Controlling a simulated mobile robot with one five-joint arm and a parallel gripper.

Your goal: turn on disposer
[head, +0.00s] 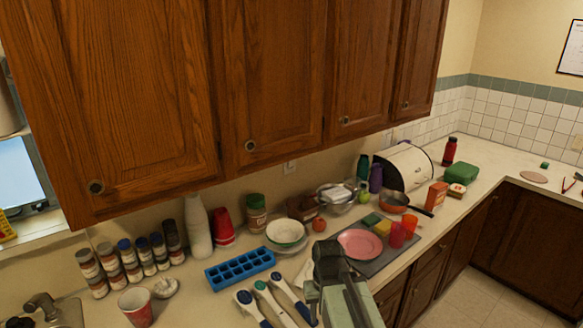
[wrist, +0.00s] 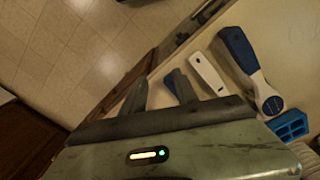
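A small light wall plate (head: 290,167) is on the backsplash wall under the upper cabinets; it is too small to tell whether it is a switch or an outlet. I see no marked disposer control. A metal faucet (head: 42,303) shows at the lower left, and the sink is mostly out of view. My gripper (head: 328,255) is over the counter, below and right of the plate and apart from it. In the wrist view, its two dark fingers (wrist: 158,90) stand apart with nothing visible between them.
Long-handled utensils (head: 270,300) and a blue ice tray (head: 240,267) lie beside my gripper. Spice jars (head: 120,263), a white bottle (head: 197,228), red cups (head: 223,228) and a bowl (head: 286,233) line the wall. A pink plate (head: 360,243) is at right. Upper cabinets (head: 270,80) overhang.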

